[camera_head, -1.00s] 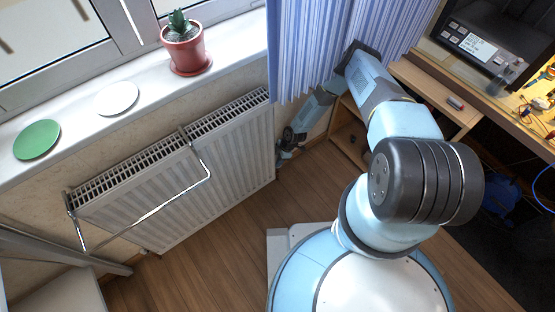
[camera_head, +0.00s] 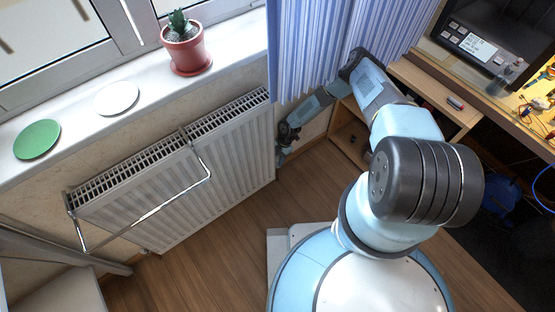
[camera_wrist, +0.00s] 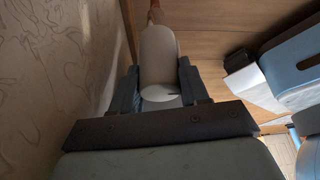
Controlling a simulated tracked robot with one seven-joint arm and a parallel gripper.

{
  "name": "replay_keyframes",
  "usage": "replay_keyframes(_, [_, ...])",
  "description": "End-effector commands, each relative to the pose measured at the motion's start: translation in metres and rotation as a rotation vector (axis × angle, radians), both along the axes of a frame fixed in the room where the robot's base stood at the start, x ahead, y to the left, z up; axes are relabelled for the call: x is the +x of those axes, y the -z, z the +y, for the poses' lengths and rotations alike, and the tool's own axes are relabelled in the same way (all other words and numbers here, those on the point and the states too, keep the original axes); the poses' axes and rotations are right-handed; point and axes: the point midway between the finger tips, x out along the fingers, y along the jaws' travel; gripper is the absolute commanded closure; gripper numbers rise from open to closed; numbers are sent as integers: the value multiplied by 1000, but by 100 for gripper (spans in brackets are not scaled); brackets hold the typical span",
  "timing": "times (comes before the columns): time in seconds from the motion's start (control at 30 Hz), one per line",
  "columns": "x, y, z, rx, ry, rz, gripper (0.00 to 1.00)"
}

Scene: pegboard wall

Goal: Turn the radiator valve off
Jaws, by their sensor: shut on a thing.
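The radiator valve (camera_wrist: 159,62) is a white cylinder with a small dark mark near its near end and a copper-coloured pipe beyond it. It sits between the two fingers of my gripper (camera_wrist: 160,88), which is shut on it. In the head view my gripper (camera_head: 283,150) is at the right end of the white radiator (camera_head: 225,165), low by the wall. The valve cannot be made out there, as the gripper and wrist cover that spot.
A metal towel rail (camera_head: 160,208) sticks out from the radiator's front. A blue curtain (camera_head: 318,45) hangs close above my forearm. A wooden desk (camera_head: 430,95) with shelves stands to the right. Patterned wallpaper (camera_wrist: 45,70) is close on the left in the wrist view. The wooden floor (camera_head: 215,265) is clear.

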Motion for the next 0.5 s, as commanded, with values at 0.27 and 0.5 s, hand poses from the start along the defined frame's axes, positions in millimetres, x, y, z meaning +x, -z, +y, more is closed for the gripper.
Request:
replay_keyframes(0.27, [-1,1,0,-1,-16,2,86])
replay_keyframes(0.5, [-1,1,0,-1,-15,2,51])
